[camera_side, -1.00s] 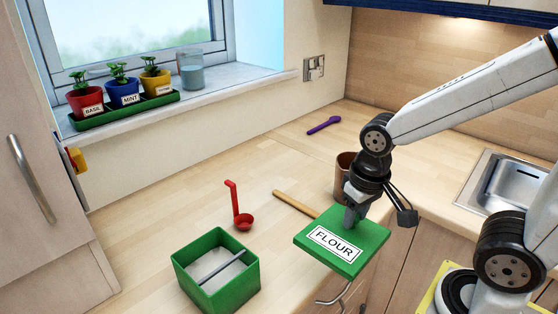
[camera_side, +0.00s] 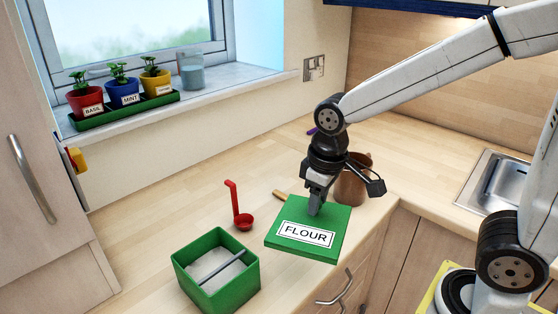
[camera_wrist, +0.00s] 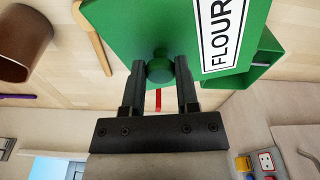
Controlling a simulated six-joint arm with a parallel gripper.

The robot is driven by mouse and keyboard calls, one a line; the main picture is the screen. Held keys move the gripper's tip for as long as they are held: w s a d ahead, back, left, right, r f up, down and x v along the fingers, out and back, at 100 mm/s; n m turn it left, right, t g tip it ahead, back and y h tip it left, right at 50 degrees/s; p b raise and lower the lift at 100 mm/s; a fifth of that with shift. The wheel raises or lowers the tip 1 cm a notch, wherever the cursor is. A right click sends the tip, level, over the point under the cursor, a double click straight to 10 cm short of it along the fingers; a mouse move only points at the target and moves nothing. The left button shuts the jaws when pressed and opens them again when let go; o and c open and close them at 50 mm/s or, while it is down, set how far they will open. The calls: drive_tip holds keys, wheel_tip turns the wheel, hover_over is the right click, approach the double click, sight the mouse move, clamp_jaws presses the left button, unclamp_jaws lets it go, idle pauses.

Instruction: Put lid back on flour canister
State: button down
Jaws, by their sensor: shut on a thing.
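The green square flour lid (camera_side: 313,240), with a white FLOUR label, is held level above the worktop by its knob. My gripper (camera_side: 315,208) is shut on that knob; in the wrist view the two fingers (camera_wrist: 160,80) sit on either side of the round green knob (camera_wrist: 160,67), and the lid (camera_wrist: 140,25) spreads beyond it. The open green canister (camera_side: 232,287) stands on the worktop to the left of the lid, with white flour (camera_side: 208,262) and a grey stick-like tool (camera_side: 222,268) lying across inside it. Part of the canister also shows behind the lid in the wrist view (camera_wrist: 262,62).
A red ladle (camera_side: 243,220) stands behind the canister. A brown pot (camera_side: 352,188) and a wooden handle (camera_side: 279,196) are behind the lid. Potted herbs (camera_side: 122,92) and a glass (camera_side: 191,72) stand on the windowsill. The sink (camera_side: 497,190) is at right.

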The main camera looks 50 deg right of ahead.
drive_tip(key=w+a+r+n+g+y, duration=0.1)
drive_tip(key=w+a+n, duration=1.2)
drive_tip(key=a, duration=0.3)
drive_tip(key=shift+w+a+r+n, duration=0.25)
drive_tip(key=shift+w+a+n, duration=0.05)
drive_tip(key=shift+w+a, duration=0.1)
drive_tip(key=shift+f, duration=0.2)
drive_tip(key=shift+f, duration=2.9)
drive_tip(key=shift+f, duration=0.5)
idle(1.1)
drive_tip(key=shift+c, duration=1.4)
unclamp_jaws()
drive_tip(key=shift+o, duration=0.2)
